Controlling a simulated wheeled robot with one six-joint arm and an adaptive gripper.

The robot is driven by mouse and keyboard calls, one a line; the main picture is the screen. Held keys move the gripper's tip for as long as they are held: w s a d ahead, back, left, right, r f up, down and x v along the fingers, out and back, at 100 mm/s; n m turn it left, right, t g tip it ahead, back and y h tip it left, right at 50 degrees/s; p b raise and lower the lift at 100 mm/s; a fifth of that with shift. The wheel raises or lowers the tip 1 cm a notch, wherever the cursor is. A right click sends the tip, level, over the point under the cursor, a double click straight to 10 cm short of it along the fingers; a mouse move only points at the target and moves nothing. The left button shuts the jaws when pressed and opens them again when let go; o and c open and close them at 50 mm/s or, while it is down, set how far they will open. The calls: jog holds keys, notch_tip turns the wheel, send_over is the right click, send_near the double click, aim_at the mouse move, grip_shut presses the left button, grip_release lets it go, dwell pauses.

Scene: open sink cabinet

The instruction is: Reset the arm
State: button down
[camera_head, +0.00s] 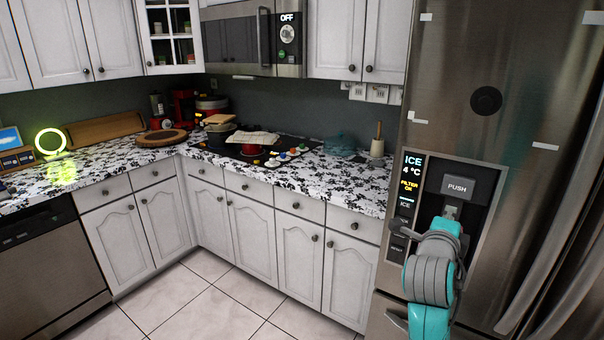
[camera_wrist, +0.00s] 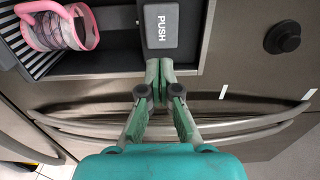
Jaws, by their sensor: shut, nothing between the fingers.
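My gripper (camera_wrist: 159,72) is shut and empty in the wrist view. Its fingertips point at the ice dispenser recess, just beside the grey PUSH pad (camera_wrist: 160,24); whether they touch it I cannot tell. In the head view my gripper (camera_head: 451,211) and teal arm are stretched out in front of the dispenser, just below the PUSH pad (camera_head: 456,186). A cup with a pink rim and handle (camera_wrist: 82,12) stands at the dispenser's slatted tray in the wrist view. It is hidden in the head view.
The steel fridge (camera_head: 485,65) is close in front of the arm, with long protruding door handles (camera_head: 548,255). A round black knob (camera_head: 486,100) sticks out above the dispenser. A cluttered speckled counter (camera_head: 345,180) is to the left. The tiled floor (camera_head: 215,305) is clear.

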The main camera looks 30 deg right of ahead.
jog(key=s+a+f+n+t+y, duration=0.2)
jog(key=a+f+n+t+y, duration=0.6)
jog(key=a+f+n, duration=1.35)
jog(key=s+a+f+n+y, duration=0.2)
jog(key=s+a+f+y, duration=0.15)
jog(key=s+a, duration=0.35)
jog(key=s+a+f+n+y, duration=0.2)
jog(key=s+a+f, duration=0.2)
jog(key=a, duration=0.4)
jog(key=s+a+r+n+y, duration=0.1)
jog(key=s+a+n+y, duration=0.2)
jog(key=s, duration=1.1)
jog(key=a+n, duration=0.2)
jog(key=n, duration=0.1)
jog(key=shift+s+r, duration=0.2)
jog(key=shift+s, duration=0.15)
